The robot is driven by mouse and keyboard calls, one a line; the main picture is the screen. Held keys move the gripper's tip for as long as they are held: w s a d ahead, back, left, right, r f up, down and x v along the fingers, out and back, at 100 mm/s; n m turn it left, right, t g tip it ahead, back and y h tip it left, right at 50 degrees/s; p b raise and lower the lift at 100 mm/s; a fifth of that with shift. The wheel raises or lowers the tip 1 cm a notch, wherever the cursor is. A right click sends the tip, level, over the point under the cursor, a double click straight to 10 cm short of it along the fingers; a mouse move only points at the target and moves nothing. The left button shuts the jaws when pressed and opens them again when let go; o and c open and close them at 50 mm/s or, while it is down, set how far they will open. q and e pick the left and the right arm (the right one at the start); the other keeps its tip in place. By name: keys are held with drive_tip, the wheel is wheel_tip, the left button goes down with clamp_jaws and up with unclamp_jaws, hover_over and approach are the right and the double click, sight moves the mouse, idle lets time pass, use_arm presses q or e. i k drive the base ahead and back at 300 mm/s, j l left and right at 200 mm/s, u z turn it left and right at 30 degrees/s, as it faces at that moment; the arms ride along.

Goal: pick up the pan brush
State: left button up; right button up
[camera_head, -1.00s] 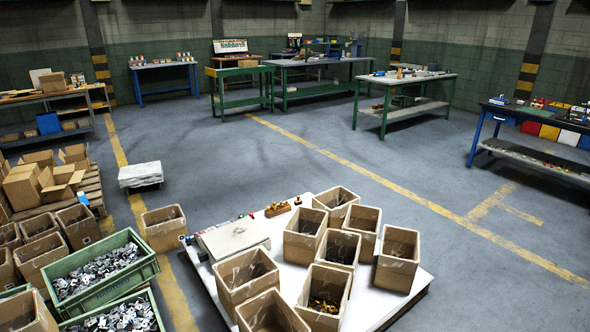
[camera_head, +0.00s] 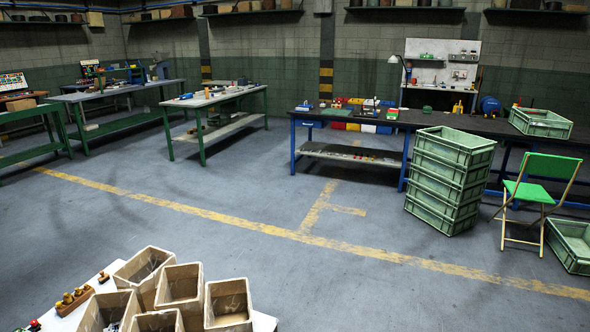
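I cannot make out a pan brush in the head view. Small items lie on the green-legged table (camera_head: 213,100) and on the long dark workbench (camera_head: 470,124), but they are too small to tell apart. Neither of my grippers is in view.
Open cardboard boxes (camera_head: 180,286) stand on a white surface at the front left. Stacked green crates (camera_head: 450,180) and a green folding chair (camera_head: 536,192) stand at the right, with another crate (camera_head: 572,243) on the floor. The middle floor is clear.

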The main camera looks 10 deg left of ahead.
sight(104, 278)
drive_tip(key=i+z, duration=0.45)
drive_tip(key=i, duration=0.95)
drive_tip(key=i+u, duration=0.1)
drive_tip(key=i, duration=1.05)
drive_tip(key=i+l+u, duration=0.1)
drive_tip(key=i, duration=1.05)
drive_tip(key=i+j+u, duration=0.1)
drive_tip(key=i+u, duration=0.7)
drive_tip(key=u, duration=0.2)
drive_tip(key=i+l+u, duration=0.3)
drive_tip(key=u, duration=0.15)
drive_tip(key=i+j+u, duration=0.2)
drive_tip(key=i+u, duration=0.7)
drive_tip(key=i+l+u, duration=0.1)
drive_tip(key=i+u, duration=0.35)
drive_tip(key=i, duration=0.1)
